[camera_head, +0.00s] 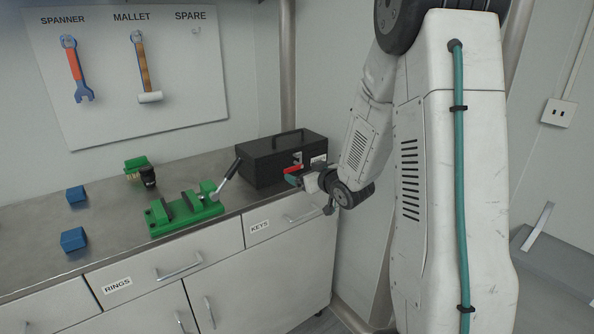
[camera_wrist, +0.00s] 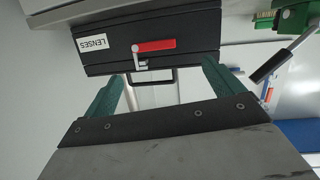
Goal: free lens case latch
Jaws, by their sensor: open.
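The black lens case (camera_head: 262,165) stands closed on the counter at the back right, its handle on top. In the wrist view the case (camera_wrist: 190,32) shows its front, with a white LENSES label (camera_wrist: 93,43) and a red latch lever (camera_wrist: 154,45) lying across it over a small metal catch (camera_wrist: 140,63). My gripper (camera_wrist: 163,74) is open, its two green fingers spread either side of the latch and apart from it. In the head view my gripper (camera_head: 300,180) is in front of the case and partly hides its front. Nothing is between the fingers.
A green vise (camera_head: 182,210) with a raised lever (camera_head: 229,176) stands left of the case. Two blue blocks (camera_head: 73,239) and a green-and-black item (camera_head: 142,170) lie farther left. A tool board (camera_head: 125,75) hangs behind. Drawers labelled RINGS and KEYS are below.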

